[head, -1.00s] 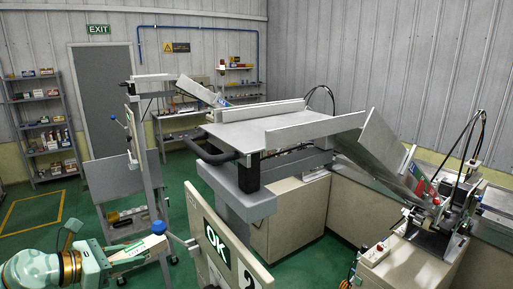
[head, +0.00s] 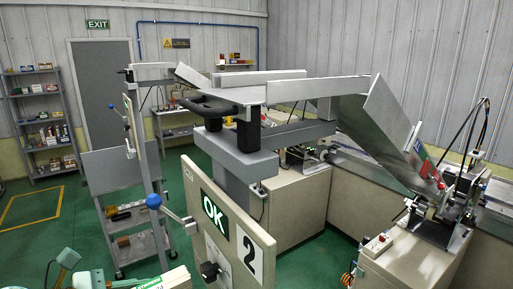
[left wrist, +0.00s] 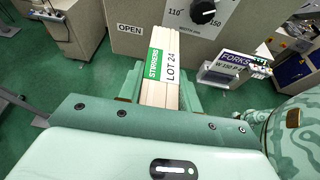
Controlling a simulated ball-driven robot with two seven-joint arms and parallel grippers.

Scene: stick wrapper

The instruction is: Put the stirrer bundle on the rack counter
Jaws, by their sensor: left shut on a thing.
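The stirrer bundle (left wrist: 161,65) is a stack of pale wooden sticks with a white band marked LOT 24 and a green STIRRERS label. In the left wrist view it lies between the fingers of my left gripper (left wrist: 160,90), which is shut on it. In the head view the bundle's end (head: 166,278) shows at the bottom edge, left of the OK panel (head: 222,225). My left gripper is mostly cut off there. My right gripper is not in view. A counter (head: 172,132) with small goods stands at the back wall; I cannot tell whether it is the rack counter.
A blue-knobbed lever (head: 154,201) and a wheeled grey stand (head: 125,215) are at left. A shelf rack (head: 45,120) stands far left. A FORKS wrapper sign (left wrist: 236,67) is right of the bundle. Green floor is clear at left.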

